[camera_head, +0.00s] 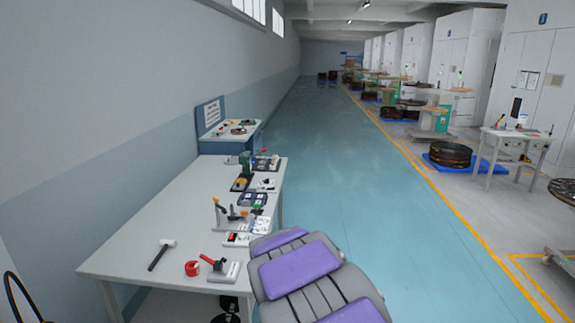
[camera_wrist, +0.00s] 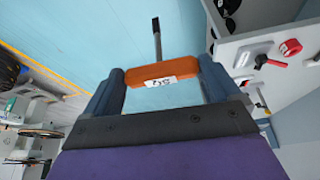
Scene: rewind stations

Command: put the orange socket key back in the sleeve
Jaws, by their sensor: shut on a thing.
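The orange socket key (camera_wrist: 185,68) is in my gripper (camera_wrist: 161,72) in the wrist view. The two blue fingers are shut on the ends of its orange handle, which bears a white label with dark marks. Its dark shaft points away from my gripper, toward the top of the picture, over the blue-green floor. My gripper and the key do not show in the head view. I cannot make out the sleeve in either view.
A blue-backed bench (camera_head: 208,117) stands beyond. The blue-green aisle (camera_head: 335,170) is clear. A smaller table (camera_head: 515,136) is at right.

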